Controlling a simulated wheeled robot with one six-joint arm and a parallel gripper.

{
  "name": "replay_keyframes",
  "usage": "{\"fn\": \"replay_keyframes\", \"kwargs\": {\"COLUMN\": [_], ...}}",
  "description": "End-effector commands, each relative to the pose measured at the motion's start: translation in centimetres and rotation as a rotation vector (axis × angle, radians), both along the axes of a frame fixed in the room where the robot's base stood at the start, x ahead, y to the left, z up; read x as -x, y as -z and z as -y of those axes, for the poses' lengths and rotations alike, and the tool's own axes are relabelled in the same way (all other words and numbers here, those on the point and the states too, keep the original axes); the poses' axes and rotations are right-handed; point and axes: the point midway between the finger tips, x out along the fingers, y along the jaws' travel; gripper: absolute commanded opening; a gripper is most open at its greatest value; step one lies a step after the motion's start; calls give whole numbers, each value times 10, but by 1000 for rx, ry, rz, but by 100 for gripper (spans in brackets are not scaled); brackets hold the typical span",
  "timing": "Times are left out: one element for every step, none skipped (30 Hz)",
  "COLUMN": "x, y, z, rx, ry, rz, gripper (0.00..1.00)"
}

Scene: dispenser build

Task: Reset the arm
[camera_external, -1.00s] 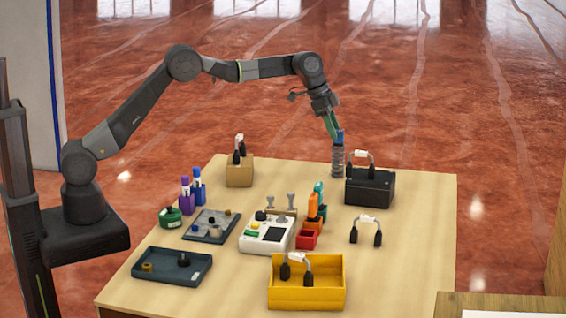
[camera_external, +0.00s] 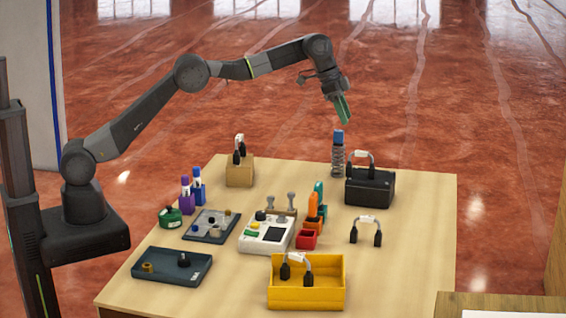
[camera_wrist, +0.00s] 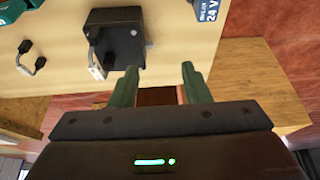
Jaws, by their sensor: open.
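My gripper (camera_external: 343,110) hangs in the air above the far edge of the table, open and empty. In the wrist view its two green fingers (camera_wrist: 160,88) stand apart with nothing between them. A coil-like grey post with a blue top (camera_external: 338,155) stands upright on the table, below and apart from my gripper. A black box with a white-gripped handle (camera_external: 370,187) stands to its right; it also shows in the wrist view (camera_wrist: 118,45).
A yellow open bin (camera_external: 306,297), a white device (camera_external: 267,235), dark trays (camera_external: 172,268), a wooden block (camera_external: 240,172) and small coloured bottles (camera_external: 199,188) stand on the table (camera_external: 420,270). A loose handle (camera_external: 366,230) stands at the right. The air around my arm is clear.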

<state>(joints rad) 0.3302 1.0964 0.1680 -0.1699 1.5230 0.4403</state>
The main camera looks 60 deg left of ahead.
Motion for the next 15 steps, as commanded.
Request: {"fn": "replay_keyframes", "kwargs": {"x": [4,7,10,12,15,18,20,23,27,29,32,36,39,42,46], "y": [3,4,6,7,8,9,10,11,13,14,14,16,17,18,20], "z": [11,17,24,29,35,42,47,52,60,65,70,77,82,87,94], "rx": [1,1,1,1,1,1,1,1,0,1,0,1,1,1,1], "ry": [3,5,8,9,10,12,13,15,17,17,19,24,26,27,30], "rz": [1,1,1,0,1,0,1,1,1,0,1,1,1,0,0], "gripper": [43,43,43,43,43,43,43,43,43,43,43,43,43,43,43]}}
